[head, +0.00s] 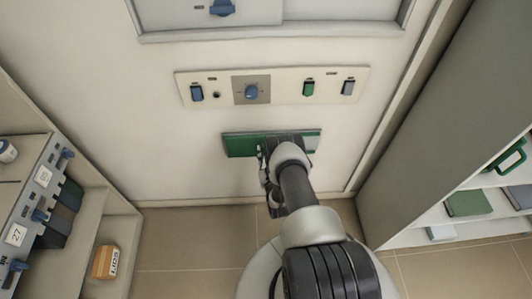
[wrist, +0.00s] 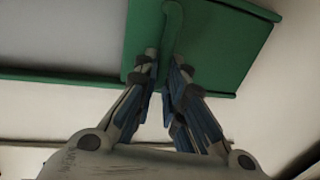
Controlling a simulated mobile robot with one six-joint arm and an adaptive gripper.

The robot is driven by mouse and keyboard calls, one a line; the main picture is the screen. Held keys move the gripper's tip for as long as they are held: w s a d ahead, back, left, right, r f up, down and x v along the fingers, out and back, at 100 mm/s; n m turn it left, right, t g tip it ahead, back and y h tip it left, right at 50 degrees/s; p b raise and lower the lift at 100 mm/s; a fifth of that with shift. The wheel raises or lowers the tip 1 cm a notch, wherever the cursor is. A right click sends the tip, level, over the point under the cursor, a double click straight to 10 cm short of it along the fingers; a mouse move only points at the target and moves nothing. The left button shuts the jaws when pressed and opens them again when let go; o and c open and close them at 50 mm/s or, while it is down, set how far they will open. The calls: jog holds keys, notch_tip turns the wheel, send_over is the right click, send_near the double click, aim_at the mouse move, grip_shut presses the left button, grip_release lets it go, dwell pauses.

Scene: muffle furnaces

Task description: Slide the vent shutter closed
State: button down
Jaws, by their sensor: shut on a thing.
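The green vent shutter (head: 241,146) sits low on the pale furnace front, under the control strip. In the wrist view the shutter (wrist: 220,50) is a flat green plate with an upright green handle rib (wrist: 172,28) on it. My gripper (head: 268,152) is in front of the shutter in the head view and hides part of it. In the wrist view my gripper's fingertips (wrist: 165,62) are closed around the lower part of the rib. A green rail (wrist: 60,75) with a dark strip above it runs left from the plate.
The control strip (head: 272,87) with switches and a blue knob is above the shutter. A shelf unit (head: 120,205) with a labelled box (head: 106,262) stands at left. A grey cabinet (head: 440,100) stands at right. Tiled floor (head: 190,245) shows below.

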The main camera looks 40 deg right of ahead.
jog(key=shift+w+a, duration=0.1)
jog(key=shift+a, duration=0.15)
jog(key=c, duration=1.7)
grip_release()
jog(key=shift+o, duration=0.2)
jog(key=v, duration=0.7)
jog(key=shift+s, duration=0.25)
